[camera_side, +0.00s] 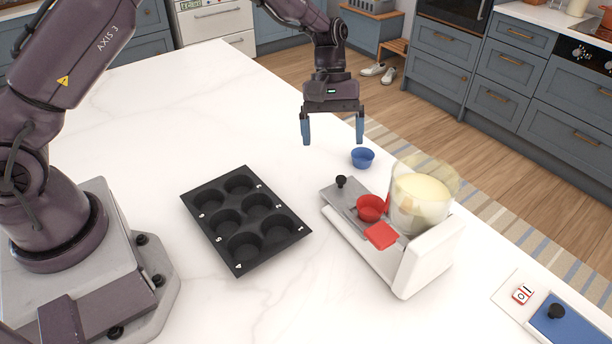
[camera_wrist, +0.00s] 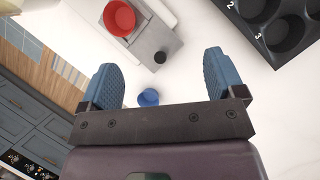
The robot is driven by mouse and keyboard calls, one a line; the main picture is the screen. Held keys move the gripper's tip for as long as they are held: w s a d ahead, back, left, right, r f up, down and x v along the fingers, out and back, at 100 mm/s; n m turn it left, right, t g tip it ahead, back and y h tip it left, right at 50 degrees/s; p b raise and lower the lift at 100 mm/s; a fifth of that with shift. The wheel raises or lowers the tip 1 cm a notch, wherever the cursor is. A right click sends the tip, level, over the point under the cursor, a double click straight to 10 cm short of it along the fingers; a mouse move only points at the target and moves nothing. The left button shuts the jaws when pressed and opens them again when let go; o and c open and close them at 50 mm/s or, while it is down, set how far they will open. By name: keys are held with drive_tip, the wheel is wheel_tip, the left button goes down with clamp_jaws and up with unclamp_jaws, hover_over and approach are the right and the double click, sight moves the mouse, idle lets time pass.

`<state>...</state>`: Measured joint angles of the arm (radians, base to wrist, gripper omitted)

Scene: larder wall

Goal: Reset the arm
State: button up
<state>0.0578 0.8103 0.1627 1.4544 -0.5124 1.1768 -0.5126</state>
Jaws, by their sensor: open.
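My gripper (camera_side: 333,143) is open and empty, raised above the white counter (camera_side: 120,130) in the side view. In the wrist view my gripper (camera_wrist: 158,75) has its two blue fingers spread wide, with nothing between them held. A small blue cup (camera_side: 362,158) stands on the counter below and to the right of the fingers. The blue cup also shows in the wrist view (camera_wrist: 148,97), near the gripper's base and apart from it.
A black muffin tin (camera_side: 246,220) with numbered wells lies on the counter. A white dispenser (camera_side: 432,262) bears a clear hopper (camera_side: 425,190) with pale contents and a red cup (camera_side: 370,208). A blue panel with a black knob (camera_side: 557,311) and a number card (camera_side: 522,294) are at lower right.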

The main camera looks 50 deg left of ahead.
drive_tip(key=s+a+r+m+t+y, duration=0.2)
drive_tip(key=s+r+m+t, duration=0.2)
drive_tip(key=s+r, duration=0.6)
drive_tip(key=s+a+r+m+t+y, duration=0.1)
drive_tip(key=s+r+m+t+y, duration=0.1)
drive_tip(key=s+r+m, duration=0.3)
drive_tip(key=s+r+t, duration=0.1)
drive_tip(key=s+r, duration=0.3)
drive_tip(key=s, duration=0.6)
drive_tip(key=shift+s+a+r+m+t, duration=0.2)
drive_tip(key=shift+a+r+m+t, duration=0.15)
drive_tip(key=shift+r+m+t, duration=0.05)
